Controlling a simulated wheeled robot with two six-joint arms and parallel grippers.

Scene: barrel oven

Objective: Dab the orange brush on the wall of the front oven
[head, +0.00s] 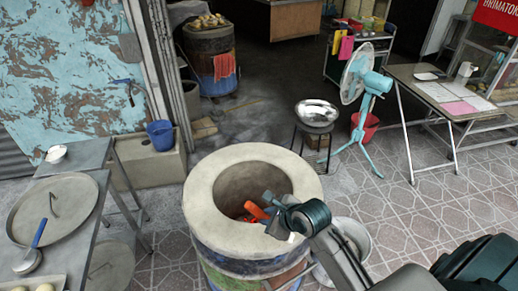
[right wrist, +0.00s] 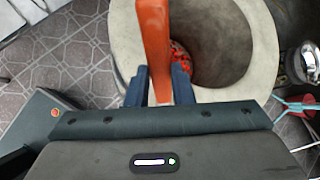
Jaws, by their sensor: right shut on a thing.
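The front oven (head: 200,200) is a round barrel with a thick pale rim and a deep opening; red-orange coals show inside. Its rim (right wrist: 220,22) also fills the upper part of the right wrist view. My right gripper (head: 272,207) is over the opening at the rim's right side, shut on the orange brush (head: 256,210). The brush points left over the opening in the head view; it also shows in the right wrist view (right wrist: 154,40) between the two fingers (right wrist: 160,85). I cannot tell whether its tip touches the inner wall. My left gripper is not in view.
A metal pot (head: 350,240) stands on the floor right of the oven. A bowl on a stand (head: 316,114) and a turquoise fan (head: 366,85) are behind it. Tables with a round lid (head: 62,200) and ladle (head: 36,240) are at left. A second barrel oven (head: 209,60) is at the back.

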